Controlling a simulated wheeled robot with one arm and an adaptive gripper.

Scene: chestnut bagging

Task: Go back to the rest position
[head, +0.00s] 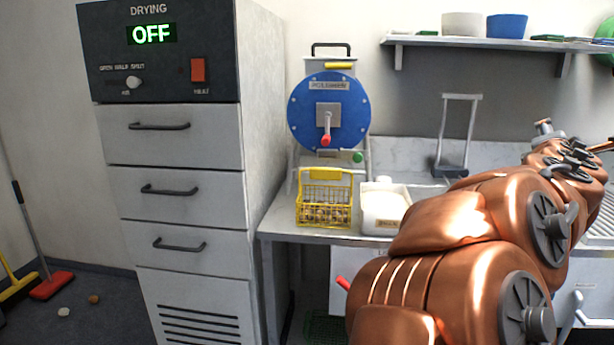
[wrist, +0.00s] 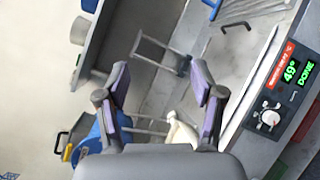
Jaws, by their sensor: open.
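My copper arm (head: 450,220) reaches across the right side of the head view, its far end near the right edge. My gripper (wrist: 160,85) is open in the wrist view, with its two fingers wide apart and nothing held between them. Beyond the fingers are a grey metal frame (wrist: 160,58) and the counter. The fingertips are not clear in the head view.
A drying cabinet (head: 175,190) reads OFF at left. The blue-fronted machine (head: 345,110), yellow basket (head: 324,190) and white tub (head: 384,211) stand on the counter. A wall shelf (head: 490,42) hangs above. A unit (wrist: 270,115) reading 49° DONE is at right in the wrist view.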

